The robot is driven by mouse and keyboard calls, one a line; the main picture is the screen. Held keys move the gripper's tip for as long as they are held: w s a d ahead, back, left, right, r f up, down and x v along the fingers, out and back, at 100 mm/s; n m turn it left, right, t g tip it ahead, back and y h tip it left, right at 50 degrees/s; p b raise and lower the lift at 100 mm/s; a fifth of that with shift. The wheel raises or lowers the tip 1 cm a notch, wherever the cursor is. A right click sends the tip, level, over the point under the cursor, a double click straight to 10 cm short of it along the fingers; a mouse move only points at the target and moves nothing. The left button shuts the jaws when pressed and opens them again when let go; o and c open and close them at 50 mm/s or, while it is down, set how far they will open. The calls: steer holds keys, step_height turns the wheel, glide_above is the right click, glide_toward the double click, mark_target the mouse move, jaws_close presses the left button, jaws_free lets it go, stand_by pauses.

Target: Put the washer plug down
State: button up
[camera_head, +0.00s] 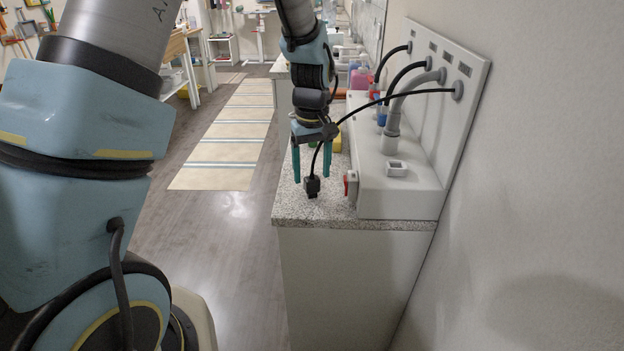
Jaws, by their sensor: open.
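The washer plug (312,186) is small and black. It stands on the speckled counter top (300,211) near its front left part, with its black cable (345,117) rising from it and curving right to the back panel. My gripper (311,176) points down over the counter, with its two teal fingers apart. In the picture the plug shows between and slightly below the fingertips, and the fingers do not appear to grip it. Whether a finger touches the plug or cable is too small to tell.
A white raised unit (402,192) with a red switch (351,186) stands right of the plug. Hoses and cables run into the upright panel (452,120). Coloured bottles (360,79) stand farther back. The wall closes the right side; open floor (215,240) lies left of the counter.

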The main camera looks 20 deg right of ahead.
mark_target(312, 178)
step_height(312, 178, up, 10)
steer(key=f+b, duration=0.1)
steer(key=s+a+f, duration=0.1)
steer(key=s+a, duration=0.1)
steer(key=a, duration=1.3)
steer(key=s+a+f+t, duration=0.1)
steer(key=s+a+f, duration=0.1)
steer(key=a, duration=1.3)
steer(key=shift+a+f+m+t, duration=0.15)
steer(key=shift+f+m+t, duration=0.15)
steer(key=shift+m, duration=0.1)
